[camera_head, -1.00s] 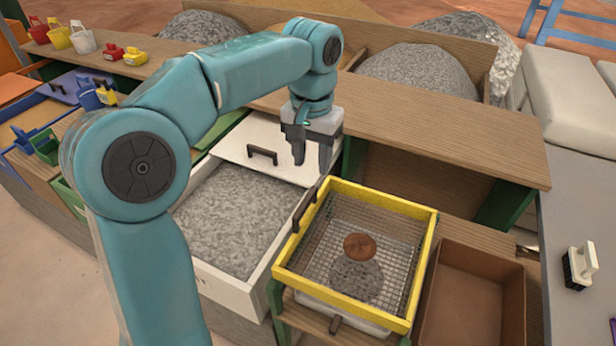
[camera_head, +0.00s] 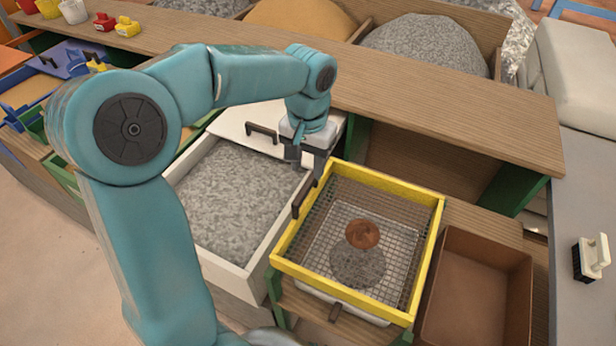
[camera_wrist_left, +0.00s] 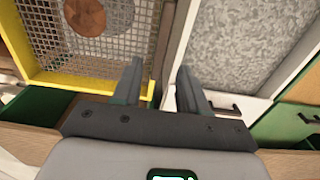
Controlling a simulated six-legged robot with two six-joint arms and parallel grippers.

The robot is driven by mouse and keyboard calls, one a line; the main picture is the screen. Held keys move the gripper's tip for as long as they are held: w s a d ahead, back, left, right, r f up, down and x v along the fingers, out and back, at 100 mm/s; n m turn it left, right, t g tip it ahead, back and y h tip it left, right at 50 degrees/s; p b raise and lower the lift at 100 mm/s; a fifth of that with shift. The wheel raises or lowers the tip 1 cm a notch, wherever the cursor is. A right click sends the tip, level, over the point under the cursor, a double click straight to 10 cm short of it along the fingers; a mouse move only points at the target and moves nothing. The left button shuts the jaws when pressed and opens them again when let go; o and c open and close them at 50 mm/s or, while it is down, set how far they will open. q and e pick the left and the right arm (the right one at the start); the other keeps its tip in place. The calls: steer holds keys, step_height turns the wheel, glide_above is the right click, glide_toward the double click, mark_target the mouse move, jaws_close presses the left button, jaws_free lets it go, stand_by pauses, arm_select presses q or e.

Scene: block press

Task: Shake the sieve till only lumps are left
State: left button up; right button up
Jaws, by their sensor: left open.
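The sieve (camera_head: 432,245) has a yellow square frame and a wire mesh. A brown lump (camera_head: 362,234) lies on the mesh, with a patch of grey grainy material (camera_head: 358,268) beside it. A dark handle (camera_head: 304,198) is on the sieve's left side. My left gripper (camera_head: 307,168) is open, pointing down at the far end of this handle. In the left wrist view, the fingers (camera_wrist_left: 160,85) are apart with the dark handle (camera_wrist_left: 166,35) between them, and they do not press on it. The lump (camera_wrist_left: 86,16) also shows there. My right gripper is not in view.
A white drawer (camera_head: 252,276) of grey grainy material stands left of the sieve. An empty brown bin (camera_head: 480,285) is to its right. A wooden shelf (camera_head: 440,125) runs behind. A black-and-white object (camera_head: 591,258) lies on the grey counter at right.

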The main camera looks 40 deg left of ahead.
mark_target(309, 182)
arm_select(q)
steer(key=f, duration=0.4)
steer(key=shift+w+f, duration=0.15)
steer(key=shift+w, duration=0.1)
steer(key=shift+s+f, duration=0.15)
steer(key=shift+f, duration=0.1)
steer(key=shift+a, duration=0.1)
jaws_close()
steer(key=w+d+r+y+p, duration=0.1)
steer(key=d+r+y+p, duration=0.1)
steer(key=d+r+p, duration=0.3)
step_height(309, 182, up, 4)
steer(key=shift+w+d+r+g+p, duration=0.2)
steer(key=shift+w+g+p, duration=0.2)
steer(key=shift+p, duration=0.15)
